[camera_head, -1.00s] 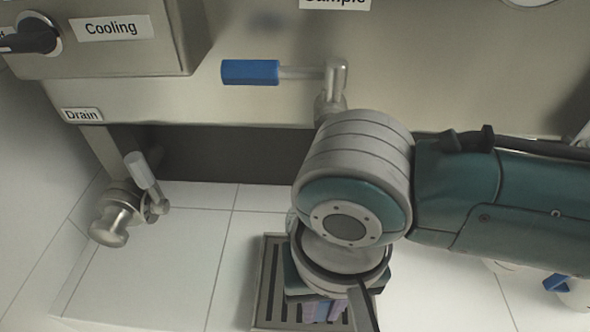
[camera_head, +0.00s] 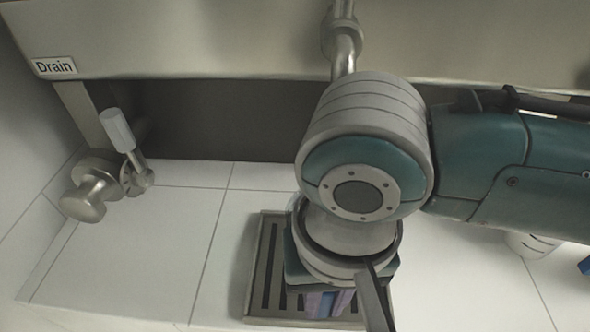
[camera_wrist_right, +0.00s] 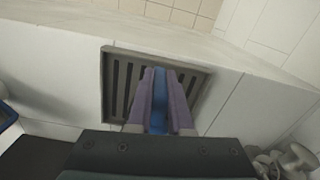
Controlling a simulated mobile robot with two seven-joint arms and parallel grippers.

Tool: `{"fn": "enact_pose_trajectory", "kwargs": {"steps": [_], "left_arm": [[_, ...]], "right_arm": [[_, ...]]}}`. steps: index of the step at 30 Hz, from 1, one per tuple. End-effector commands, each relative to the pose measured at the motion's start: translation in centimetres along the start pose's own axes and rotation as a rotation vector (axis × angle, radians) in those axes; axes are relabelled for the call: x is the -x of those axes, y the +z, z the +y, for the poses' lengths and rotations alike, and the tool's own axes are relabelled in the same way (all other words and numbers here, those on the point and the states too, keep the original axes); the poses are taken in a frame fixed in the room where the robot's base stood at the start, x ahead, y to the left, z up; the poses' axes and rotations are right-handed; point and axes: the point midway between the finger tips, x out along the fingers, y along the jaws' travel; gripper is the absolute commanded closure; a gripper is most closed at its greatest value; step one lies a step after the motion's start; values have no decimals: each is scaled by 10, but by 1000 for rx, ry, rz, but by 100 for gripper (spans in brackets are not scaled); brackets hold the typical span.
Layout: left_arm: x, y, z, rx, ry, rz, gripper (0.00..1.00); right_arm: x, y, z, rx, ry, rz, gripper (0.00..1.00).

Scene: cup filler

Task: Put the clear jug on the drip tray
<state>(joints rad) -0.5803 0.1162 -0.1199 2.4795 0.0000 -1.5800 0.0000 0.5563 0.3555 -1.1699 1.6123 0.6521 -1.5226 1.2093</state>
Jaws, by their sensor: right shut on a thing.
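The drip tray (camera_head: 254,275) is a grey metal frame with dark slots on the white tiled surface. It also shows in the wrist view (camera_wrist_right: 106,85). My right gripper (camera_head: 328,303) hangs over the tray, pointing down, and covers part of it. In the wrist view my right gripper (camera_wrist_right: 160,75) has its two purple fingers shut on a blue upright piece, the handle of the clear jug (camera_wrist_right: 158,108). The jug's see-through body cannot be made out. Whether it touches the tray cannot be told. My left gripper is not in view.
A metal tap pipe (camera_head: 346,50) comes down just behind my right wrist. A drain valve (camera_head: 90,195) with a pale lever stands at the left. A whitish container (camera_head: 530,244) and a blue piece (camera_head: 585,266) are at the right edge. The tiles left of the tray are free.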

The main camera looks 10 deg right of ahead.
Motion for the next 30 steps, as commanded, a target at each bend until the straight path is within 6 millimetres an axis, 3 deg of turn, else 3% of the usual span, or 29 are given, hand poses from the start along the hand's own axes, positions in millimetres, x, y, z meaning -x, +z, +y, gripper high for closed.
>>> {"fn": "enact_pose_trajectory", "kwargs": {"steps": [1, 2, 10, 20, 30], "left_arm": [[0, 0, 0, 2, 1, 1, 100], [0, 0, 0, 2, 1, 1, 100], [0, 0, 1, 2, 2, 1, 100], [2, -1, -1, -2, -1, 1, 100], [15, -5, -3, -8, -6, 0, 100]], "right_arm": [[-2, 0, 0, -1, 0, -1, 100], [-2, 0, 0, -1, 0, -1, 81], [-2, 0, 0, 0, 0, 0, 52], [5, 0, -1, 1, -2, 1, 52], [75, -1, -1, 1, -4, 2, 52]]}}
